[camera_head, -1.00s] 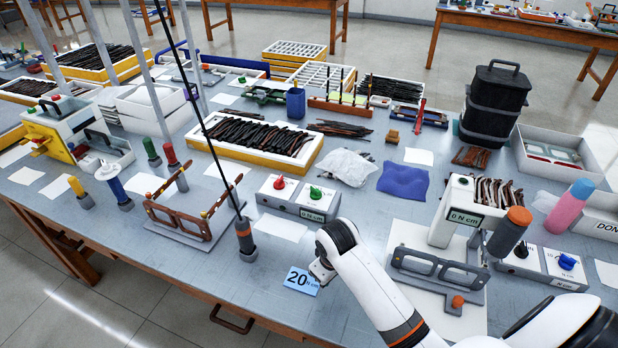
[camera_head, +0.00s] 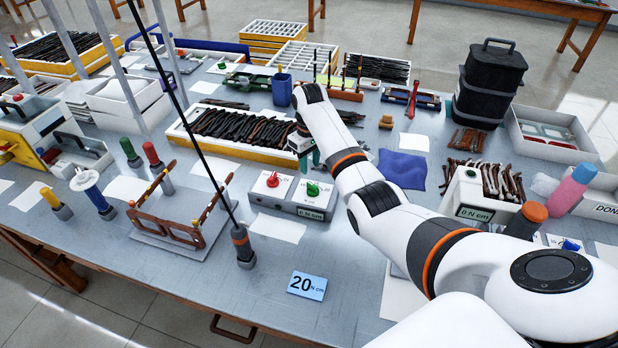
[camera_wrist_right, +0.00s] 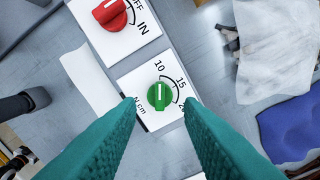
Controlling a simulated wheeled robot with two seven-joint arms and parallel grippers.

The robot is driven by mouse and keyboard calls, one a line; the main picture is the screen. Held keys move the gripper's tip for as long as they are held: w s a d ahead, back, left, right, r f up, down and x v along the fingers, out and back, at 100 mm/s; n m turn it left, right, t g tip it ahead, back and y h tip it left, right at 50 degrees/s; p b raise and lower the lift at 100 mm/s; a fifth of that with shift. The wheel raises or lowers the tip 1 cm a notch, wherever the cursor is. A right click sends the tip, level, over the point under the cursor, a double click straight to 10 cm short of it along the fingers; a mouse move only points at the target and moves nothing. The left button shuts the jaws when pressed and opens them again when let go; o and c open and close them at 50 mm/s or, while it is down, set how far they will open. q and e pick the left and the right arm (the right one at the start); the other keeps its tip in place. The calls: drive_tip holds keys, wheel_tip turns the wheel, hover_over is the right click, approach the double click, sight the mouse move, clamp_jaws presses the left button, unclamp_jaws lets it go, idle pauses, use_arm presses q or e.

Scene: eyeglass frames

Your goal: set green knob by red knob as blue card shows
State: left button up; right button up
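The green knob (camera_head: 313,188) sits on a white box beside the red knob (camera_head: 272,180). The box front reads 0 N cm. In the right wrist view the green knob (camera_wrist_right: 159,95) has its white line pointing up, near the 10 mark; 15 shows further round, and the following mark is partly hidden by a finger. The red knob (camera_wrist_right: 108,12) points towards OFF. The blue card (camera_head: 307,286) reads 20 N cm and lies at the table's front. My right gripper (camera_wrist_right: 160,103) is open and empty, its teal fingers either side of the green knob in that view. My left gripper is out of view.
A brown eyeglass frame (camera_head: 185,222) stands in a holder left of the box. A driver (camera_head: 242,246) on a cable stands in front of it. My right arm covers the table's right middle.

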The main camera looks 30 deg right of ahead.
sight(310, 182)
wheel_tip(310, 182, down, 7)
drive_tip(key=shift+f, duration=0.1)
idle(0.3)
clamp_jaws()
